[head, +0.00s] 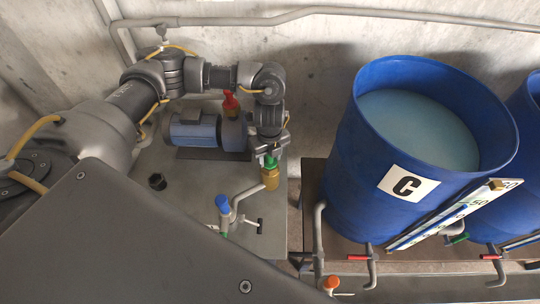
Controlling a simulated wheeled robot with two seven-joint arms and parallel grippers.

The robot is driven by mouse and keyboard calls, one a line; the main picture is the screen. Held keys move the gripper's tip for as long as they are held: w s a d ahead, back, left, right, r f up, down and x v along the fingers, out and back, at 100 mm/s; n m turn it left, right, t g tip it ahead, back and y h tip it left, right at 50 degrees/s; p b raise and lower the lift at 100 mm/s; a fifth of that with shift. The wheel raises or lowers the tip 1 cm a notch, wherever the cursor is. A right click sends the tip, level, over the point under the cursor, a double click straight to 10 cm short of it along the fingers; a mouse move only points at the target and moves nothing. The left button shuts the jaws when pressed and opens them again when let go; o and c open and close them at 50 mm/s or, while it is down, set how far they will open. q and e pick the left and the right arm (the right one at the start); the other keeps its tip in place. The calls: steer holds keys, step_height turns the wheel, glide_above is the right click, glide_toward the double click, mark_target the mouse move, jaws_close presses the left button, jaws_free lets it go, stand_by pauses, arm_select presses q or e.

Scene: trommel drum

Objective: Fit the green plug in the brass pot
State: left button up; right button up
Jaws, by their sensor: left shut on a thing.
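The brass pot (270,181) is a small yellow-gold cup at the right side of the grey plate, beside a grey pipe. The green plug (269,162) shows right at the top of the pot, between it and my gripper. My left gripper (269,156) points down over the pot and is shut on the plug. The plug overlaps the pot's mouth in the head view; I cannot tell how deep it sits. The gripper's fingers partly hide the plug. My right gripper is not in view.
A blue motor pump (193,131) with a red fitting (231,104) stands left of my gripper. A blue-capped valve (223,204) stands in front. Blue drum C (345,155) fills the right. A black cap (157,182) sits on the grey plate (185,205).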

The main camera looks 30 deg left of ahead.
arm_select(q)
steer(key=o, duration=1.1)
step_height(320, 180, up, 9)
steer(key=p, duration=0.9)
steer(key=shift+r, duration=0.1)
